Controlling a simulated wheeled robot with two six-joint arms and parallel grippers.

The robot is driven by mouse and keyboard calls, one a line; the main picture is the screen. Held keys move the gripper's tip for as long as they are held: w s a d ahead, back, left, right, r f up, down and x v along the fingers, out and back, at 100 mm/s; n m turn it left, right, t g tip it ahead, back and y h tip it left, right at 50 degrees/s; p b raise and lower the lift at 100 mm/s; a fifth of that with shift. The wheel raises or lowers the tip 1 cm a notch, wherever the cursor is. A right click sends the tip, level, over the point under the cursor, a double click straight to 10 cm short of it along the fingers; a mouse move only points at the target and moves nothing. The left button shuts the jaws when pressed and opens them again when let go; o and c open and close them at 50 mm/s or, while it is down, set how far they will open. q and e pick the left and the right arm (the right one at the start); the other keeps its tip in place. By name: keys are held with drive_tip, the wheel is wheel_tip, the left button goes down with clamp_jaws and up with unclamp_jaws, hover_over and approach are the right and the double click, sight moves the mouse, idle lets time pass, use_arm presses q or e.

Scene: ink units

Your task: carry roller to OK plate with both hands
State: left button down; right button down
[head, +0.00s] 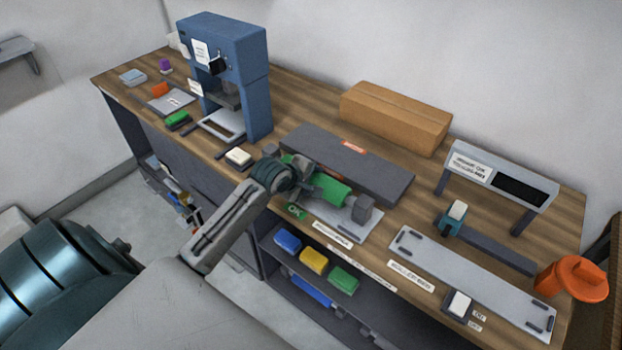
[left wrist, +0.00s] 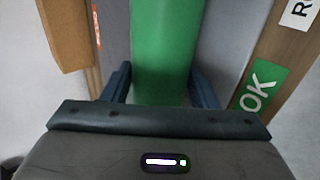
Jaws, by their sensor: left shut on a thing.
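The green roller (head: 330,189) lies over the grey plate with the green OK label (head: 342,229), near the front edge of the bench. I cannot tell whether it rests on the plate. A grey block (head: 361,209) is at its right end. My left gripper (head: 301,177) is shut on the roller near its left end. In the left wrist view the roller (left wrist: 163,45) runs between the two dark fingers, and the OK label (left wrist: 254,95) shows at right. My arm hides part of the roller's left end. My right gripper is not in view.
A long dark grey block (head: 350,160) lies behind the roller, with a cardboard box (head: 395,117) beyond. A blue press (head: 228,75) stands left. At right are a long light plate (head: 470,282), a display stand (head: 499,180) and an orange jug (head: 571,280).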

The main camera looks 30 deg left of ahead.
use_arm(q)
drive_tip(key=shift+r, duration=0.1)
drive_tip(key=c, duration=0.8)
unclamp_jaws()
drive_tip(key=shift+s, duration=0.1)
drive_tip(key=b+v, duration=0.1)
drive_tip(key=v, duration=1.1)
